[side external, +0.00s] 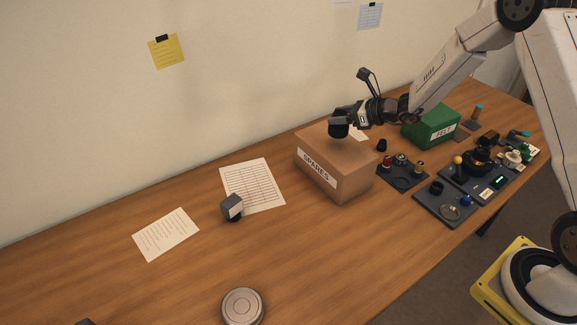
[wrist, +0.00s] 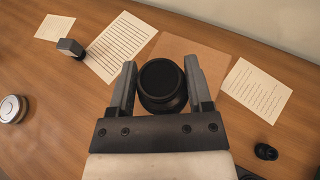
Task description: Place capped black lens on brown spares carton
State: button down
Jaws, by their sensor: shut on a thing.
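The black lens (wrist: 162,84) is between the two fingers of my gripper (wrist: 160,88) in the wrist view, which are shut on it. In the side external view the lens (side external: 339,128) hangs from my gripper (side external: 347,118) over the top of the brown spares carton. The carton (side external: 330,172) is a closed box with a white SPARES label, and its top also shows behind the lens in the wrist view (wrist: 202,52). I cannot tell whether the lens touches the carton top.
A green felt box (side external: 431,127) stands right of the carton. Dark trays (side external: 446,212) with several small parts lie further right. Paper sheets (side external: 252,187), a small grey block (side external: 232,206) and a round metal disc (side external: 242,306) lie left of the carton. The table between them is clear.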

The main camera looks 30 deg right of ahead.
aim_at(338, 126)
jog(key=shift+w+f, duration=0.1)
jog(key=shift+w+f, duration=0.2)
jog(key=shift+f, duration=1.55)
jog(key=shift+f, duration=0.2)
grip_release()
jog(key=shift+r, duration=0.15)
